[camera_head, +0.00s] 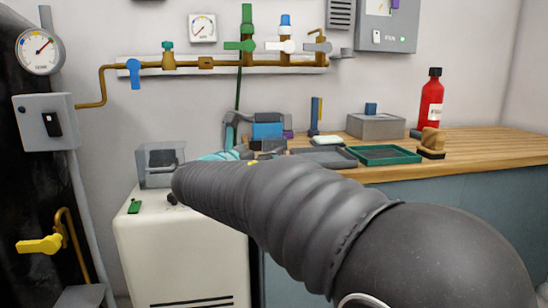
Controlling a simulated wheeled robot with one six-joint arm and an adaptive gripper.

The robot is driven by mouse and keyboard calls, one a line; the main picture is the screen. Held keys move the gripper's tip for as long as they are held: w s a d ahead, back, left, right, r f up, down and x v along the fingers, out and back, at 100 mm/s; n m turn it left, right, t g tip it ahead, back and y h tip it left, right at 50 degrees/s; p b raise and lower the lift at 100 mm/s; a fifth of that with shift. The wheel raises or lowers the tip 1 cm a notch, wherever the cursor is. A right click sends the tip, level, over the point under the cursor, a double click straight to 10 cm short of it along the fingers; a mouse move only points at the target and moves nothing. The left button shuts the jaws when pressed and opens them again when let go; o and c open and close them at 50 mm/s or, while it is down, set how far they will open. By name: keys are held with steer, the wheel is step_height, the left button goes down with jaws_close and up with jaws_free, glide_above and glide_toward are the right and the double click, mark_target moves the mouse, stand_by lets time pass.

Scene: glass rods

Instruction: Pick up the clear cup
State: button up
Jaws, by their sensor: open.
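A clear, box-shaped container (150,178) stands upright on the left part of the white cabinet top. It is the only clear vessel I can make out, and I cannot tell if it is the clear cup. A dark shape shows in or behind it. My dark ribbed arm reaches from the lower right, and its far end is close to the container's right side in the picture. I cannot tell whether they touch. My gripper's fingers are not visible; the arm hides that area.
The white cabinet (185,250) also carries a small green item (134,206). Behind my arm, the wooden bench (480,143) holds a green-rimmed tray (383,155), a grey box (376,126), a brown block (432,142) and a red bottle (431,100). Pipes and valves line the wall.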

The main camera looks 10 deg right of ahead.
mark_target(269, 148)
steer(key=shift+f+x, duration=0.2)
steer(key=shift+x, duration=3.65)
steer(key=shift+c, duration=0.2)
steer(key=c, duration=1.2)
